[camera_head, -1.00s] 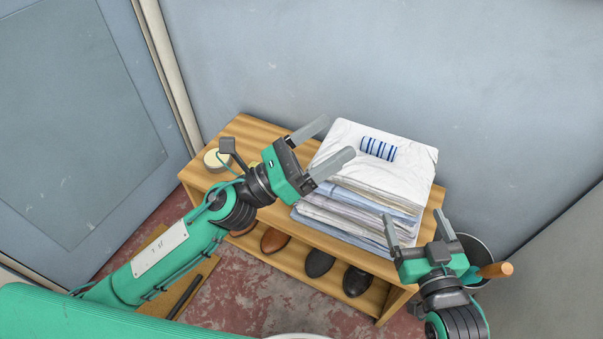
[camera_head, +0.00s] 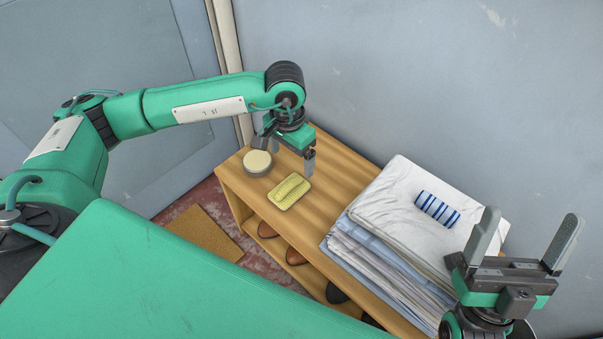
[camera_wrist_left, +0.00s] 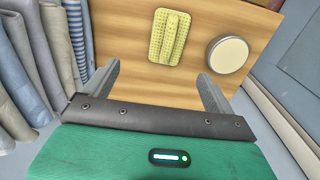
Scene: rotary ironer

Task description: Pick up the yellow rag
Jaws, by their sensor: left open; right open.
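The yellow rag (camera_head: 290,191) lies folded on the wooden bench top, near its front edge. It also shows in the left wrist view (camera_wrist_left: 169,36), beyond and between my open fingertips. My left gripper (camera_head: 309,160) points down over the bench just behind the rag, apart from it; in the left wrist view its fingers (camera_wrist_left: 160,75) are spread and empty. My right gripper (camera_head: 528,240) is open and empty, pointing up at the lower right, in front of the folded linen.
A round tin with a cream lid (camera_head: 257,163) stands left of the rag. A stack of folded linen (camera_head: 385,215) with a blue-striped roll (camera_head: 437,208) on top fills the bench's right part. Shoes (camera_head: 300,256) sit on the shelf below. The wall closes off the back.

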